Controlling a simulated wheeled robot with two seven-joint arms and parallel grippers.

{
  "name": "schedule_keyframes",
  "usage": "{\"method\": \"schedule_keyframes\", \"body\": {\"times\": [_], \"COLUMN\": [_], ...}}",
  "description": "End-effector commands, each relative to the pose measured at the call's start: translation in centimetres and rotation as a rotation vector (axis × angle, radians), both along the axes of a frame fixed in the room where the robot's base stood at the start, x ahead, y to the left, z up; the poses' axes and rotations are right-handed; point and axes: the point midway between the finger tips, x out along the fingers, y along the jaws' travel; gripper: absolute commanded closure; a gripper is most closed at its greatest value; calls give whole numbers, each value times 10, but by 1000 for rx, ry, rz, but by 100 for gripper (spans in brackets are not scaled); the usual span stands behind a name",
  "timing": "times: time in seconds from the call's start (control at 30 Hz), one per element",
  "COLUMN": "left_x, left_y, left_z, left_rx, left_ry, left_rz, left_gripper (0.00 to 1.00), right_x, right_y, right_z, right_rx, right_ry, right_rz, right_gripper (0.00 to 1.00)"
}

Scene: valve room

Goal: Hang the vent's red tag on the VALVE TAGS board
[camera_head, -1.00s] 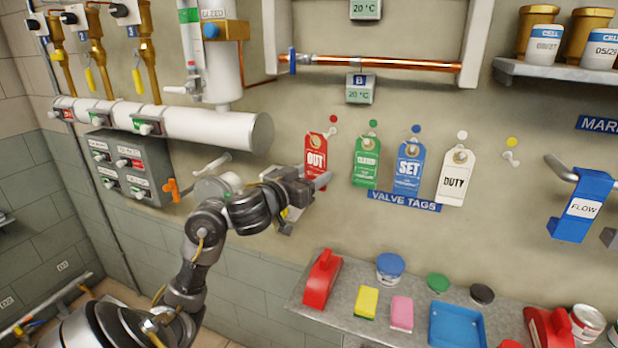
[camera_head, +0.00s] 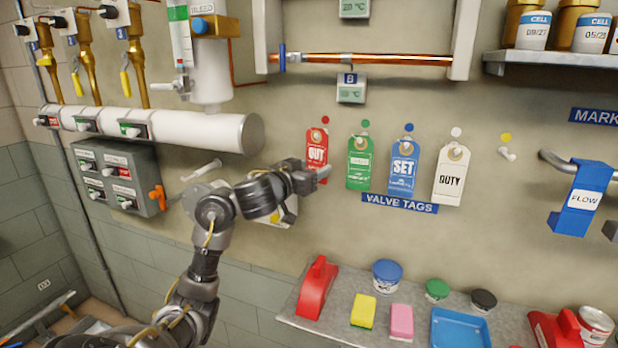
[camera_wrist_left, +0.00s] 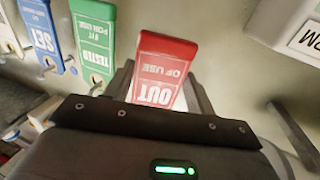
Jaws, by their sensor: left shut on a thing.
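The red tag (camera_head: 317,146), marked OUT, is upright at the left end of the tag row, just under the red dot (camera_head: 325,120). My left gripper (camera_head: 320,172) is shut on its lower part. In the left wrist view the red tag (camera_wrist_left: 166,62) shows upside down between the fingers, reading OUT OF USE. The tag covers the peg below the red dot, so I cannot tell whether its hole is around it. The blue VALVE TAGS sign (camera_head: 400,203) is below the row. My right gripper is out of view.
Green (camera_head: 360,165), blue (camera_head: 403,168) and white (camera_head: 449,178) tags hang to the right. A bare peg (camera_head: 507,153) sits under the yellow dot. A shelf (camera_head: 290,305) with a red container (camera_head: 317,287), sponges and tubs is below. A white pipe (camera_head: 190,128) is left.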

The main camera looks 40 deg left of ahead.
Motion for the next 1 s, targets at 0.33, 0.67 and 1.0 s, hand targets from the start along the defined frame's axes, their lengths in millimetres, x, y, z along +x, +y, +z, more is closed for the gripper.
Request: {"method": "schedule_keyframes", "body": {"times": [0.33, 0.67, 1.0], "left_x": [15, 20, 20], "left_y": [5, 7, 7], "left_z": [-7, -10, -10], "left_rx": [0, 0, 0], "left_ry": [0, 0, 0], "left_rz": [-1, 0, 0], "left_gripper": [66, 66, 66], "right_x": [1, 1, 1], "right_y": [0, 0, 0], "right_z": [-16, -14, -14], "right_rx": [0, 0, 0], "right_ry": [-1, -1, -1], "right_rz": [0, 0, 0], "right_gripper": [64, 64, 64]}}
